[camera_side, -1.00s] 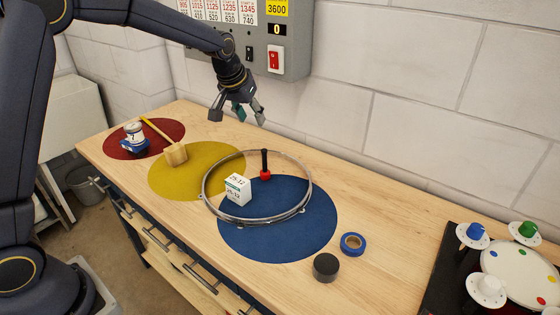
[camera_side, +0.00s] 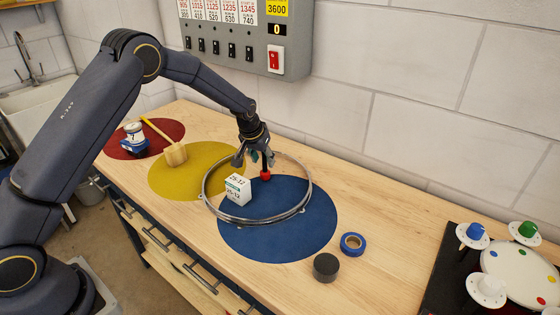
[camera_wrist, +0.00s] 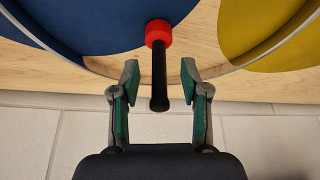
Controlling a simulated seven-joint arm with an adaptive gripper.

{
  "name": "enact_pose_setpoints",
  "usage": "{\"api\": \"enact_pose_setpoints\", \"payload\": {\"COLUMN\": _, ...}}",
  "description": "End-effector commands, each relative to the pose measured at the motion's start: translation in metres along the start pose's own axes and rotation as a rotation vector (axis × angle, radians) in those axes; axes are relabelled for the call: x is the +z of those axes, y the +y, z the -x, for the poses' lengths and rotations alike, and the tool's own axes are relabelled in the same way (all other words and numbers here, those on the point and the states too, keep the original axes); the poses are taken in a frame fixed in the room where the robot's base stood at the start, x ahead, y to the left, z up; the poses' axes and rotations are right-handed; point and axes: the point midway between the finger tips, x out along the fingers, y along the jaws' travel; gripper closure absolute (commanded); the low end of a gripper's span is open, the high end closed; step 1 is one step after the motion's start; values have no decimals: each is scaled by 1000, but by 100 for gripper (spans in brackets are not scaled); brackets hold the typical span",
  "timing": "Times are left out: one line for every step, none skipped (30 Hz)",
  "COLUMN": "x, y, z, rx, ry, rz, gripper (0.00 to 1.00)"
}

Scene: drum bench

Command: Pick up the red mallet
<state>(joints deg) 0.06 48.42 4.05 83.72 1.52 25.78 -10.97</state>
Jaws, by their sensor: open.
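The red mallet stands head down with its black handle up, inside the metal hoop at its back edge. Its red head (camera_side: 265,175) shows in the side view, and the handle is mostly hidden by my gripper. In the wrist view the red head (camera_wrist: 158,33) lies ahead and the black handle (camera_wrist: 159,80) points toward me. My gripper (camera_side: 254,163) is over the back of the hoop at the mallet's handle. In the wrist view my gripper (camera_wrist: 158,78) is open, with a green-padded finger on each side of the handle and gaps on both sides.
The metal hoop (camera_side: 306,200) surrounds the mallet, partly over the blue disc (camera_side: 285,245). A white box (camera_side: 237,188) stands inside the hoop. Blue tape (camera_side: 352,244) and a dark cylinder (camera_side: 326,267) sit in front. The wall is close behind.

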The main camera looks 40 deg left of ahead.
Motion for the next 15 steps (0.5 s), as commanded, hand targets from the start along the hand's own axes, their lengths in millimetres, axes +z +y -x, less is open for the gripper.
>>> {"api": "enact_pose_setpoints", "payload": {"x": 1, "y": 1, "z": -10, "rx": 0, "ry": -2, "rz": -1, "gripper": 55}}
{"api": "enact_pose_setpoints", "payload": {"x": 1, "y": 2, "z": -14, "rx": 0, "ry": -1, "rz": 0, "gripper": 55}}
{"api": "enact_pose_setpoints", "payload": {"x": 1, "y": 1, "z": -20, "rx": 0, "ry": -1, "rz": 0, "gripper": 55}}
{"api": "enact_pose_setpoints", "payload": {"x": 0, "y": 1, "z": -23, "rx": 0, "ry": 0, "rz": 0, "gripper": 55}}
{"api": "enact_pose_setpoints", "payload": {"x": 1, "y": 1, "z": -26, "rx": 0, "ry": 0, "rz": 0, "gripper": 55}}
{"api": "enact_pose_setpoints", "payload": {"x": 0, "y": 1, "z": -29, "rx": 0, "ry": 0, "rz": 0, "gripper": 55}}
{"api": "enact_pose_setpoints", "payload": {"x": 0, "y": 1, "z": -30, "rx": 0, "ry": 0, "rz": 0, "gripper": 55}}
{"api": "enact_pose_setpoints", "payload": {"x": 0, "y": 1, "z": -31, "rx": 0, "ry": 1, "rz": 0, "gripper": 55}}
{"api": "enact_pose_setpoints", "payload": {"x": 0, "y": 1, "z": -31, "rx": 0, "ry": 1, "rz": 0, "gripper": 55}}
{"api": "enact_pose_setpoints", "payload": {"x": 0, "y": 1, "z": -31, "rx": 0, "ry": 1, "rz": 0, "gripper": 55}}
{"api": "enact_pose_setpoints", "payload": {"x": 0, "y": 1, "z": -31, "rx": 0, "ry": 1, "rz": 0, "gripper": 55}}
{"api": "enact_pose_setpoints", "payload": {"x": 0, "y": 1, "z": -31, "rx": 0, "ry": 1, "rz": 0, "gripper": 55}}
{"api": "enact_pose_setpoints", "payload": {"x": 0, "y": 1, "z": -31, "rx": 0, "ry": 1, "rz": 0, "gripper": 55}}
{"api": "enact_pose_setpoints", "payload": {"x": 0, "y": 1, "z": -31, "rx": 0, "ry": 1, "rz": 0, "gripper": 55}}
{"api": "enact_pose_setpoints", "payload": {"x": 0, "y": 1, "z": -31, "rx": 0, "ry": 1, "rz": 0, "gripper": 59}}
